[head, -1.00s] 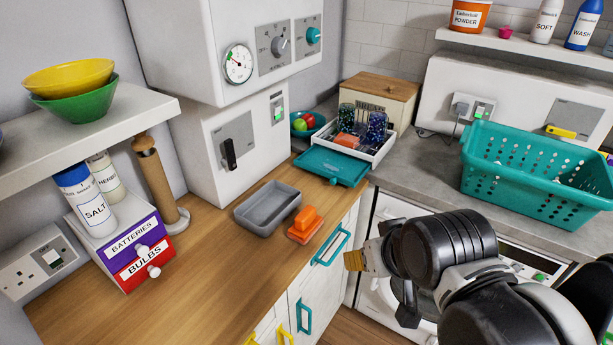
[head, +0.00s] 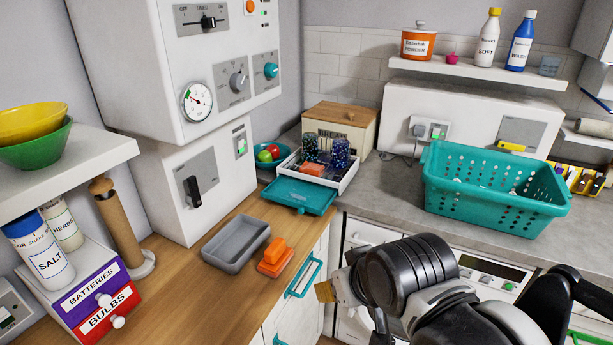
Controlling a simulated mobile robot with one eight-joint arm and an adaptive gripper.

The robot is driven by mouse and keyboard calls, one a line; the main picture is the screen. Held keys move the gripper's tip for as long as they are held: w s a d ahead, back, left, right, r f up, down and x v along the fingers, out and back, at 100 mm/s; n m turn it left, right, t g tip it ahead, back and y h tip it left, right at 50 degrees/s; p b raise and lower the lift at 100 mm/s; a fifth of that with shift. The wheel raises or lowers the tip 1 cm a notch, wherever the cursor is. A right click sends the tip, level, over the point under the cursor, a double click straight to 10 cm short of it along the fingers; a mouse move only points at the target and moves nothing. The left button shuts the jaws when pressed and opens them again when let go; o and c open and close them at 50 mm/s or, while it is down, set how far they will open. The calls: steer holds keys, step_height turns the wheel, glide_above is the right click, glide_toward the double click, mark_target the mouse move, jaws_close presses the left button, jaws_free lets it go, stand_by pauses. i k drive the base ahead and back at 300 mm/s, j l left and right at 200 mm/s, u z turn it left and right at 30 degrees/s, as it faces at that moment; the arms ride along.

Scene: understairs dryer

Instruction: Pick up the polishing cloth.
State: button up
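I cannot pick out the polishing cloth for certain. A flat orange item (head: 313,169) lies in the white tray (head: 349,178) at the back of the counter, partly hidden by dark speckled tumblers (head: 340,152); its material is unclear. My gripper (head: 350,305) is at the lower middle, in front of the white drawer units and right of the wooden counter. A small tan striped piece (head: 325,291) shows at its tip; I cannot tell whether it is held or part of a finger. My arm hides most of the fingers.
A grey tray (head: 236,243) and an orange block-shaped object (head: 275,257) sit near the wooden counter's front edge. A teal basket (head: 495,190) fills the right worktop. Bare wood (head: 185,290) lies left of the grey tray.

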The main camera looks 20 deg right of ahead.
mark_target(313, 170)
steer(key=i+l+u, duration=0.2)
steer(key=i+l, duration=0.25)
steer(key=i, duration=0.2)
steer(key=i+l+u, duration=0.2)
steer(key=i+l, duration=0.3)
steer(key=i, duration=0.1)
